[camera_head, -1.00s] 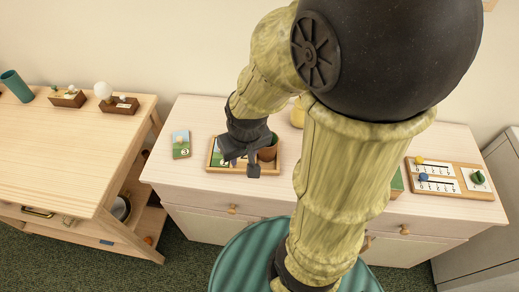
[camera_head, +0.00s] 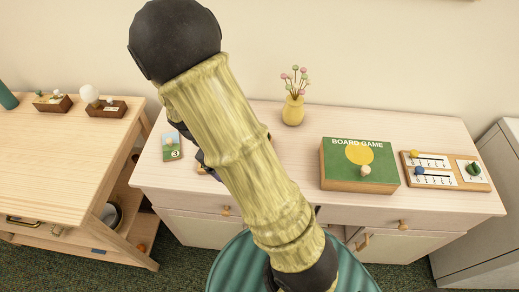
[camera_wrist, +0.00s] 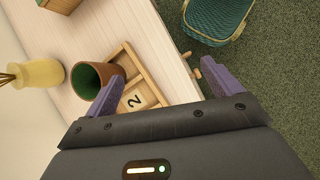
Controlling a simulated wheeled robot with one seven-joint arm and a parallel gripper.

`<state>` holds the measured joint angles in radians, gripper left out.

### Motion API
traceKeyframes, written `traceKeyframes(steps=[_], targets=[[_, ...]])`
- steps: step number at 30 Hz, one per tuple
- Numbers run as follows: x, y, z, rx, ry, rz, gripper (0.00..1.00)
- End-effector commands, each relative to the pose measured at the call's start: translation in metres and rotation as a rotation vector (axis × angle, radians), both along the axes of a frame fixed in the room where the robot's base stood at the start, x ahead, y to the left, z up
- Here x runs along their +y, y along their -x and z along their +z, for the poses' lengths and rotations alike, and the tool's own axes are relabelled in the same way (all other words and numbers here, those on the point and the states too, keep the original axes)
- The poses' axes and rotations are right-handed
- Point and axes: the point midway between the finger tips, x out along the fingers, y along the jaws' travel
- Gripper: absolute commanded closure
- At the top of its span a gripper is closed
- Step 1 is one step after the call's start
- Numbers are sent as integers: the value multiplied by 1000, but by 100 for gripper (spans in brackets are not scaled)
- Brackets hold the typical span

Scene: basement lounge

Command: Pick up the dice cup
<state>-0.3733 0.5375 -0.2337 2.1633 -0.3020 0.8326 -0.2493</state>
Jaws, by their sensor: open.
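The dice cup (camera_wrist: 113,77) shows in the wrist view as a brown cup with a green inside. It stands upright, as the nearby vase does, beside or on a wooden tray (camera_wrist: 148,75) with a card marked 2. My gripper (camera_wrist: 161,77) is open, with its two purple-grey fingers wide apart and nothing held between them. The cup is beyond the left finger's tip, mostly outside the gap; I cannot tell whether they touch. In the head view my arm hides the cup and most of the tray and gripper.
A yellow vase (camera_head: 293,111) with flowers stands behind. A green board game box (camera_head: 345,181) with a small piece on top and a scoring board (camera_head: 432,173) are to the right. A card (camera_head: 172,147) is at left.

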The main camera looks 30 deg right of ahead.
Motion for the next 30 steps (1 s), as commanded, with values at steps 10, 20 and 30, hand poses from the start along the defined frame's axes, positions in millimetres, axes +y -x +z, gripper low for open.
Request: traceKeyframes(steps=[10,20,30], targets=[[1,-45,-50,376,419,378,9],[36,-89,-60,618,859,608,9],[43,-94,-58,646,923,627,9]])
